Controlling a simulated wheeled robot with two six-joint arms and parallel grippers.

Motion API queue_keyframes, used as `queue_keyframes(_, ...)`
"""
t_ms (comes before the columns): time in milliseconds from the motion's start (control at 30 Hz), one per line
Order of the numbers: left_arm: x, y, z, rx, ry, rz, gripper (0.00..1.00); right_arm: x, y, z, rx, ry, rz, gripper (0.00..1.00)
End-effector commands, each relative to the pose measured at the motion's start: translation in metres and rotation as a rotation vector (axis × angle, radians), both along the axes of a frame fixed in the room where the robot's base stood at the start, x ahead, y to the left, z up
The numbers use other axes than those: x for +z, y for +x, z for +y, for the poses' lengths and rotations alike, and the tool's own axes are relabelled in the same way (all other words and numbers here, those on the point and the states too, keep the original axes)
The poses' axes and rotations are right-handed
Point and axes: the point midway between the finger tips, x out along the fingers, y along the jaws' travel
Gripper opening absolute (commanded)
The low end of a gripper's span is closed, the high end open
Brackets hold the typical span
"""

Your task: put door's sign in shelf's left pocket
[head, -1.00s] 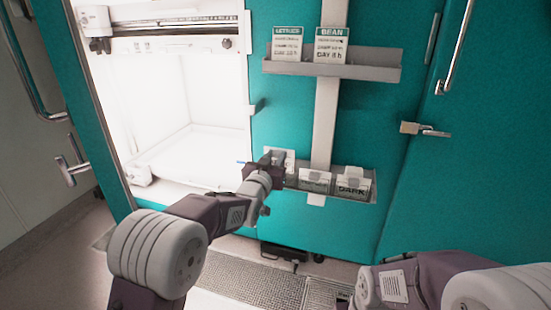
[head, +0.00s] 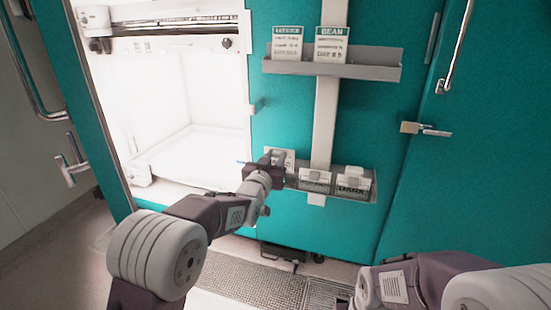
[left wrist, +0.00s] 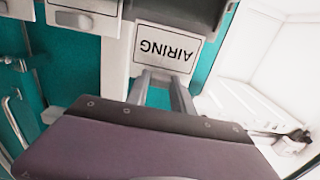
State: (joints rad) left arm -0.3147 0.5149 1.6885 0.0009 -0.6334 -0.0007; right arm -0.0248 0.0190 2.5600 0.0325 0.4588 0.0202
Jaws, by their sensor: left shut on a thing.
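The white sign (left wrist: 166,47), reading AIRING upside down in the left wrist view, is between the fingertips of my left gripper (left wrist: 165,78). In the head view the sign (head: 289,156) shows partly behind the left gripper (head: 273,160), which is shut on it. It is at the left end of the lower shelf (head: 328,191), where the left pocket is hidden by my gripper. I cannot tell whether the sign's edge is inside the pocket. Two other signs (head: 315,179) (head: 353,180) stand in the lower shelf's other pockets. My right gripper is out of view.
The upper shelf (head: 335,68) holds a LETTUCE card (head: 287,45) and a BEAN card (head: 331,45). A lit open chamber (head: 185,110) is left of the shelves. A door handle (head: 425,129) juts out at the right. The teal panel between the shelves is clear.

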Motion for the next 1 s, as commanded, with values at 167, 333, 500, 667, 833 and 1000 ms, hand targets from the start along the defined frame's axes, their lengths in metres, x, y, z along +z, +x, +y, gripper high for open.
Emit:
queue_keyframes(167,-0.002,0.000,0.000,0.000,0.000,0.000,0.00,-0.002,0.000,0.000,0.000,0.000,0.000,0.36)
queue_keyframes(333,-0.009,0.000,0.000,0.000,0.000,0.000,0.00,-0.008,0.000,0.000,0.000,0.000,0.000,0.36)
queue_keyframes(500,-0.010,0.000,0.000,0.000,0.000,0.000,0.00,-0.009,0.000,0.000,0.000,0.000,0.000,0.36)
queue_keyframes(667,-0.010,0.000,0.000,0.000,0.000,0.000,0.00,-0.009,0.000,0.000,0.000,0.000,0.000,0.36)
queue_keyframes(833,-0.011,0.000,0.000,0.000,0.000,0.000,0.00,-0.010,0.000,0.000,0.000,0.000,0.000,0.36)
queue_keyframes(1000,-0.017,0.000,0.000,0.000,0.000,0.000,0.00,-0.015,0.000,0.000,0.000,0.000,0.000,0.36)
